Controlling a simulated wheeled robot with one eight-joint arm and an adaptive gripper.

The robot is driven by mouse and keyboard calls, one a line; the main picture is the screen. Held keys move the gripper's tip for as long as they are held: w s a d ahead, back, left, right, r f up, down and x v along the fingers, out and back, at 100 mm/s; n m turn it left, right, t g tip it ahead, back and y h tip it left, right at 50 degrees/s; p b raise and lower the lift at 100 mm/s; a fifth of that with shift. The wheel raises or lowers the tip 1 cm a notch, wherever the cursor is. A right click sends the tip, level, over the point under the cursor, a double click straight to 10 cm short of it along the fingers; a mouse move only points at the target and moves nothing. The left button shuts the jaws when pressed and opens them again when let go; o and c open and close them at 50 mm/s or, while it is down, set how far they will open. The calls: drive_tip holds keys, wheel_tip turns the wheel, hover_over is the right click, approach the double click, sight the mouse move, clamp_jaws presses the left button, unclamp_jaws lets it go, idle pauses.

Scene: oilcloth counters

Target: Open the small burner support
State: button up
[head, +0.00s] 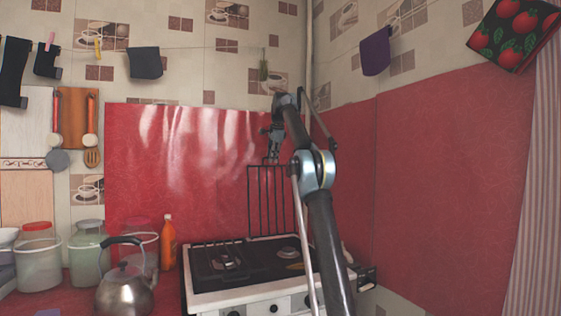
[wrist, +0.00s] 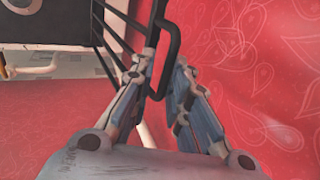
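The small burner support, a black wire grate (head: 268,205), stands upright at the back of the stove's right half in the head view. Its burners below are uncovered. My gripper (head: 272,155) is at the top edge of this grate. In the wrist view, the fingers of my gripper (wrist: 165,75) are parted, and a black bar of the grate (wrist: 172,60) runs in the gap between them. I cannot tell whether the bar touches the left finger. The other grate (head: 222,245) lies flat on the stove's left half.
The white stove (head: 240,302) has a black top. A kettle (head: 126,290), an orange bottle (head: 168,245) and several jars stand to its left. The red wall (head: 430,190) is close on the right. Cloths hang from a line above.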

drive_tip(key=s+d, duration=0.3)
drive_tip(key=s, duration=0.7)
idle(0.4)
drive_tip(key=shift+d+f, duration=0.1)
